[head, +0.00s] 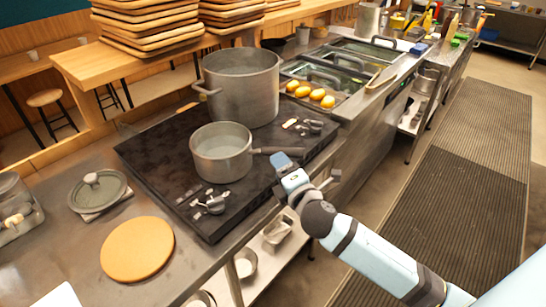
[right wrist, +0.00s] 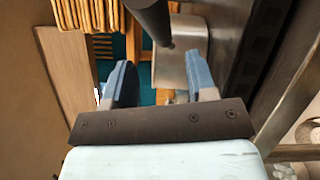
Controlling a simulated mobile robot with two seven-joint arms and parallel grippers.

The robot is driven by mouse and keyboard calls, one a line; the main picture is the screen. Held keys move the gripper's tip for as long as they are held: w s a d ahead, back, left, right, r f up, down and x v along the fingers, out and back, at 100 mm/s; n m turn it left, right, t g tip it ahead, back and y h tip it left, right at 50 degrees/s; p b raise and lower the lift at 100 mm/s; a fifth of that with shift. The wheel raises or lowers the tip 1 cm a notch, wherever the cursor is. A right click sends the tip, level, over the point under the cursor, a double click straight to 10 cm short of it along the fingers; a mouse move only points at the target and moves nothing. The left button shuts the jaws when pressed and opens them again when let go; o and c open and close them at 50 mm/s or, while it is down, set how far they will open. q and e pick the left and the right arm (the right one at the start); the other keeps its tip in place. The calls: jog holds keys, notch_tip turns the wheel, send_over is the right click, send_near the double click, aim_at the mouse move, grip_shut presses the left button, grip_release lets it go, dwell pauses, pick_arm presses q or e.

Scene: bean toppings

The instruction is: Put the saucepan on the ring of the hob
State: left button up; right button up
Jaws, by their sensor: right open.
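The grey saucepan (head: 221,158) stands upright on the front part of the black hob (head: 150,152). Its dark handle (head: 262,151) points right, towards my right gripper (head: 284,161). The ring beneath the pan is hidden, so I cannot tell how well the pan is centred on it. My right gripper is open, with its blue fingertips close to the handle's end. In the right wrist view, the fingers (right wrist: 160,82) are apart with nothing held between them, and a dark handle-like bar (right wrist: 150,20) shows beyond them. My left gripper is not in view.
A tall stockpot (head: 241,95) stands behind the saucepan on the hob. Control knobs (head: 213,205) lie along the hob's near side. A lid (head: 98,190) and a round wooden board (head: 137,249) lie on the left counter. Yellow items (head: 311,94) sit behind right.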

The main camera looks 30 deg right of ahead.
jog(key=s+a+f+m+g+y, duration=0.2)
jog(key=s+a+f+m+g, duration=0.2)
jog(key=s+f+m, duration=0.5)
jog(key=s+a+f+m+g+y, duration=0.2)
jog(key=s+a+f+m, duration=0.4)
jog(key=f, duration=0.9)
jog(key=s+m+g, duration=0.1)
jog(key=s+m, duration=0.2)
jog(key=s, duration=0.2)
jog(key=shift+s+a+f+g, duration=0.3)
jog(key=shift+s+a+g, duration=0.05)
jog(key=shift+g, duration=0.05)
jog(key=shift+s, duration=0.1)
